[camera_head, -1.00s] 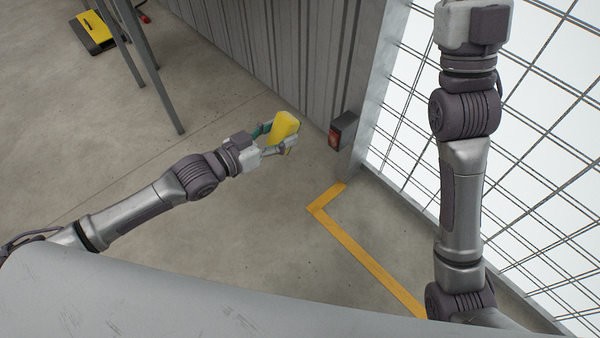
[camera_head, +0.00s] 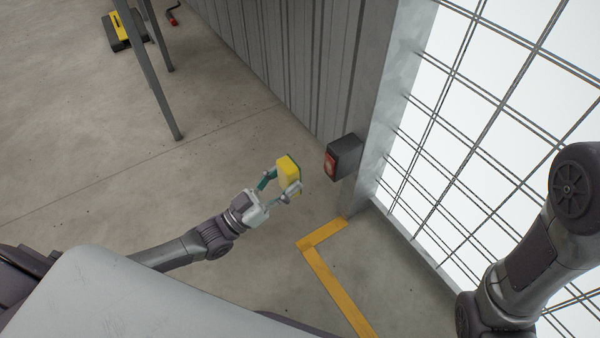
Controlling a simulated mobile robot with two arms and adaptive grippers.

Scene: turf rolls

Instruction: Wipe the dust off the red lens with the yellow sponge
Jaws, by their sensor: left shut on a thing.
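The red lens (camera_head: 330,164) is on the left face of a dark box (camera_head: 347,155) fixed to the grey post at the end of the ribbed wall. My left gripper (camera_head: 280,181) is shut on the yellow sponge (camera_head: 289,170), which has a green layer on one side. The sponge is to the left of the lens, with a gap between them in the picture. Dust on the lens is too small to make out. My right arm is at the right edge; its gripper is out of view.
The ribbed metal wall (camera_head: 290,60) runs behind the sponge, and a wire mesh window (camera_head: 480,120) is right of the post. A yellow floor line (camera_head: 335,285) lies below. Grey legs (camera_head: 150,75) and a yellow-black object (camera_head: 122,28) are at upper left. The floor between is clear.

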